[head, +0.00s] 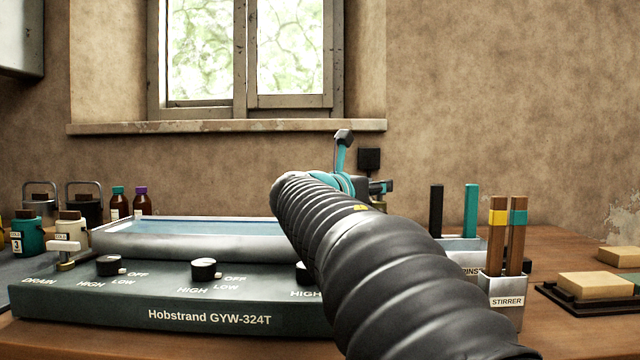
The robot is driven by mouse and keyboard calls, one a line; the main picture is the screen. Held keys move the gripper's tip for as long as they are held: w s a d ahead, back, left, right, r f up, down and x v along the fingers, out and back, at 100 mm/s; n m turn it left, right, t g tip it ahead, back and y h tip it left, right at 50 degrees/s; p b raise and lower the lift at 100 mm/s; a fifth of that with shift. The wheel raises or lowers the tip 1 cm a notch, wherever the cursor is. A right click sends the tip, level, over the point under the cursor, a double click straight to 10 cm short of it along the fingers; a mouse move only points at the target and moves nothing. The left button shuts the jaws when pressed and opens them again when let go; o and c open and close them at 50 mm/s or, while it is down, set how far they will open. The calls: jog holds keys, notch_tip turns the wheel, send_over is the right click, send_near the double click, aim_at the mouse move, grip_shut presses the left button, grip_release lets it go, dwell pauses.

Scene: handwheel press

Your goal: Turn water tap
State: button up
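The water bath (185,245) has several black knobs on its front panel. Bottles and pots stand at left. A stirrer holder (503,300) with sticks stands close right of my arm. Sponge-like blocks (597,286) lie at far right. A window sill (225,127) juts out above.

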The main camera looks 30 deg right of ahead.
jog(key=shift+x, duration=2.25)
grip_shut()
